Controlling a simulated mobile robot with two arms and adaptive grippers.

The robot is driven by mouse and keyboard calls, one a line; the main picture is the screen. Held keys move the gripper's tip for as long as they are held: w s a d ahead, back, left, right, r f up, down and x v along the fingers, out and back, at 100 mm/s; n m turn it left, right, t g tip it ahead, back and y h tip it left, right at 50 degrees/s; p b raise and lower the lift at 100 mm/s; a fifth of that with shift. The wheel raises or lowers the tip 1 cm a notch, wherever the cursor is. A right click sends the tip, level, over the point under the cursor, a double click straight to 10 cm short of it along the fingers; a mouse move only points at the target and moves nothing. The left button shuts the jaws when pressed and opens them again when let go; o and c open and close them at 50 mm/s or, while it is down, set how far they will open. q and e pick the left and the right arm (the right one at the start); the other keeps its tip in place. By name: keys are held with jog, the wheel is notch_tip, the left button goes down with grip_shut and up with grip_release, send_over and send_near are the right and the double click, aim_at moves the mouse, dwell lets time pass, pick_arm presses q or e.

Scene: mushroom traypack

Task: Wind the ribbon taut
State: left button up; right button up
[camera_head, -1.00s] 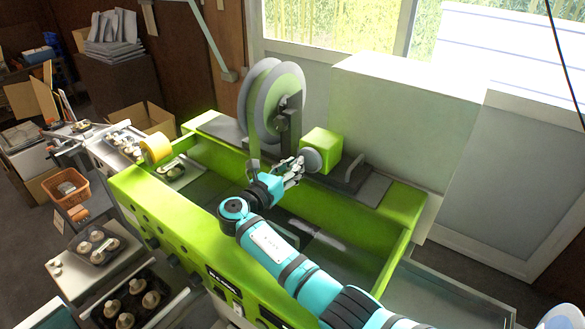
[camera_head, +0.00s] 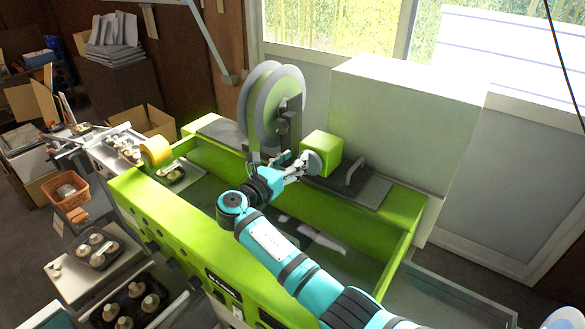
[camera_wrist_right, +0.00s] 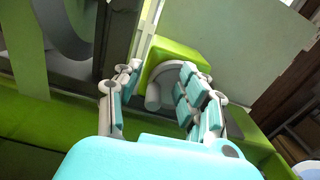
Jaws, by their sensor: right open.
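The green ribbon (camera_head: 254,148) hangs down from a large grey-rimmed reel (camera_head: 270,106) at the back of the green machine; it also shows at the left of the right wrist view (camera_wrist_right: 22,45). Right of the reel, a round grey hand wheel (camera_head: 313,163) sits on the front of a green box (camera_head: 324,145). My right gripper (camera_head: 300,164) is open at the wheel. In the right wrist view, the wheel's short grey peg (camera_wrist_right: 153,97) shows between the spread fingers. I cannot tell whether the fingers touch it. My left gripper is out of view.
The green machine's front wall (camera_head: 180,237) runs below my right arm. A yellow roll (camera_head: 156,149) stands at its left end. A black handle (camera_head: 356,170) is right of the wheel. Trays of mushrooms (camera_head: 98,248) and an orange basket (camera_head: 68,190) are at left.

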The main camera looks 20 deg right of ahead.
notch_tip(320, 180, up, 8)
jog(key=shift+f, duration=0.25)
jog(key=shift+f, duration=0.1)
